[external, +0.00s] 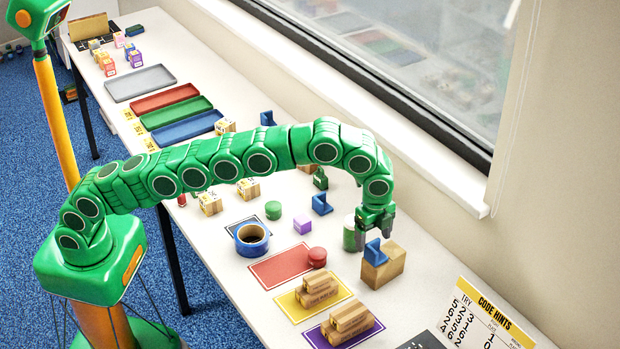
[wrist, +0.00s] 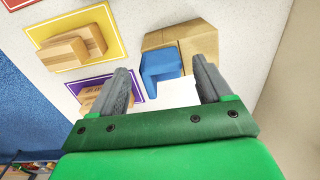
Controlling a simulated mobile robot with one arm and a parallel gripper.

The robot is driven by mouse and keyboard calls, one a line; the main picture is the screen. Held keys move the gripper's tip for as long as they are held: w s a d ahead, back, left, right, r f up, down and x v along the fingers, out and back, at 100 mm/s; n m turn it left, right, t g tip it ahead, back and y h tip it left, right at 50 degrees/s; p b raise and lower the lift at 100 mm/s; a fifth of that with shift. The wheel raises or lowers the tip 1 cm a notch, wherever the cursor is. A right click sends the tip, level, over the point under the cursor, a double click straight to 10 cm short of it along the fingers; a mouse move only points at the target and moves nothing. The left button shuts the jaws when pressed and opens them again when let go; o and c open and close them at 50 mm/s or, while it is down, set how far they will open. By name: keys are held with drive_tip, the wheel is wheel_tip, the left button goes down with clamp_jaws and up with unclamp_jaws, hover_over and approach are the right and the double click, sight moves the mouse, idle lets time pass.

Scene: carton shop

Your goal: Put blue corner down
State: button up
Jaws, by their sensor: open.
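A blue corner piece (external: 377,252) appears to rest on a tan stepped block (external: 392,268) near the right side of the table. In the wrist view the blue corner (wrist: 158,70) shows against the edge of the tan block (wrist: 195,45). My gripper (external: 375,232) is just above the blue corner, pointing down. In the wrist view its two fingers (wrist: 163,75) are wide apart, with the blue corner seen between and beyond their tips. Whether a finger touches it cannot be told. Two more blue corners stand further back, one by the green cylinder (external: 321,204) and one near the window (external: 268,118).
A green cylinder (external: 349,233) stands close behind my gripper. Yellow (external: 290,308) and purple (external: 318,338) mats with wooden blocks lie in front, beside a red mat (external: 275,268). Blue tape (external: 252,239) lies left.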

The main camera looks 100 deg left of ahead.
sight(373, 241)
drive_tip(key=shift+r, duration=2.05)
drive_tip(key=shift+s+d+r, duration=0.2)
drive_tip(key=shift+s+r, duration=0.25)
drive_tip(key=s+d+r+n, duration=0.2)
drive_tip(key=s+d+r, duration=0.15)
drive_tip(key=s, duration=0.55)
drive_tip(key=s+d+r+n+g, duration=0.15)
drive_tip(key=s+r, duration=0.35)
drive_tip(key=s, duration=0.5)
drive_tip(key=s+d+r+n+t, duration=0.1)
drive_tip(key=s+d+r, duration=0.25)
drive_tip(key=s, duration=0.55)
drive_tip(key=s+d+f+n, duration=0.1)
drive_tip(key=s+f+n, duration=0.1)
drive_tip(key=s, duration=1.6)
drive_tip(key=s+f+n+g, duration=0.1)
drive_tip(key=s+f, duration=0.4)
drive_tip(key=s, duration=1.3)
drive_tip(key=shift+d+n, duration=0.4)
drive_tip(key=shift+n, duration=0.45)
drive_tip(key=shift+s+g, duration=0.1)
drive_tip(key=shift+g, duration=0.15)
